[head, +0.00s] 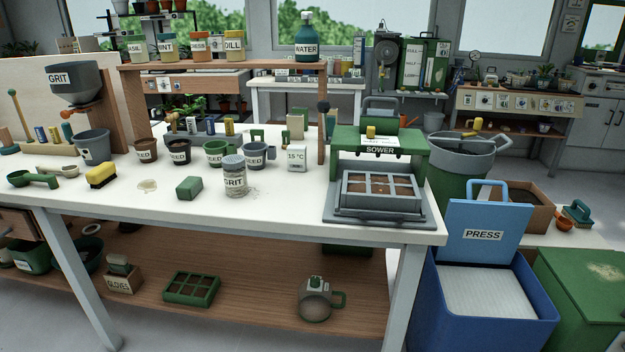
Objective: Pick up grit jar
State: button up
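The grit jar (235,178) is a small clear jar with pale grey contents, a grey lid and a white label reading GRIT. It stands upright on the white tabletop (290,208), near the front edge and left of the sower. Some spilled grit lies beside its base. A grey hopper (75,82) at the far left also bears a GRIT label. My gripper is not in view.
A green block (189,187) lies left of the jar. Green and grey mugs (258,156) stand close behind it. The sower (378,178) stands to its right. A yellow brush (101,175) and green scoop (32,179) lie further left. The table front before the jar is clear.

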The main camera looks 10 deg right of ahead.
aim_at(236, 182)
jog(key=i+j+z, duration=0.2)
jog(key=j, duration=0.2)
jog(key=i+j+z, duration=0.15)
jog(key=j, duration=0.25)
jog(key=i+j+z, duration=0.2)
jog(key=j, duration=0.25)
jog(key=j+z, duration=0.2)
jog(key=j, duration=0.25)
